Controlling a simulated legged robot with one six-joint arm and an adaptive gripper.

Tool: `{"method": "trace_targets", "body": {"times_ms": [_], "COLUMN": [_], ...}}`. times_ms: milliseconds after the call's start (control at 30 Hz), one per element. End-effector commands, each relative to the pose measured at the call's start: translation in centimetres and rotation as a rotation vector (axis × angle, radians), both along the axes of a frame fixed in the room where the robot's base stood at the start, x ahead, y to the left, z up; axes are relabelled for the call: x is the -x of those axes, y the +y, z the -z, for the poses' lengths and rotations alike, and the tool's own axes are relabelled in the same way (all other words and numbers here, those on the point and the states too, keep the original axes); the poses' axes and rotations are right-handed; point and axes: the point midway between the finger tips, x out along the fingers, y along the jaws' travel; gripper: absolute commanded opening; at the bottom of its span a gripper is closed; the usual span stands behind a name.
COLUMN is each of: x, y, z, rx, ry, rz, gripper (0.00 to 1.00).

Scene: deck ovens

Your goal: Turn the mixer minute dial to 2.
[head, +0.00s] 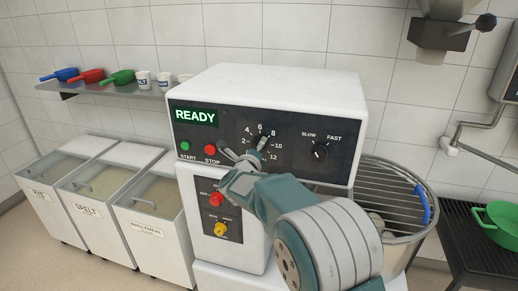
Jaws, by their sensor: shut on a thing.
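The mixer (290,85) is a white box with a black front panel and a green lit READY display (195,117). The minute dial (258,143) sits mid-panel, ringed by the numbers 2, 4, 6, 8, 10 and 12. My gripper (255,150) reaches up from the lower right and is shut on the dial. Its fingers cover much of the knob, so I cannot tell which number the pointer faces.
Green START (185,146) and red STOP (210,149) buttons are left of the dial. The SLOW/FAST knob (320,151) is to its right. Red (216,199) and yellow (221,229) knobs are below. The wire-guarded bowl (420,215) stands at right.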

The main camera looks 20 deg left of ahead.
Motion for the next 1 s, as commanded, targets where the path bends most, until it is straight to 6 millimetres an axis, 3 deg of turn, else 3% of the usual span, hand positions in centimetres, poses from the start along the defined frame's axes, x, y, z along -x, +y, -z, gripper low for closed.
{"method": "trace_targets", "body": {"times_ms": [1000], "x": [-0.20], "y": [0.03], "z": [-0.56], "rx": [0.961], "ry": [-0.008], "rz": [0.000], "gripper": [0.15]}}
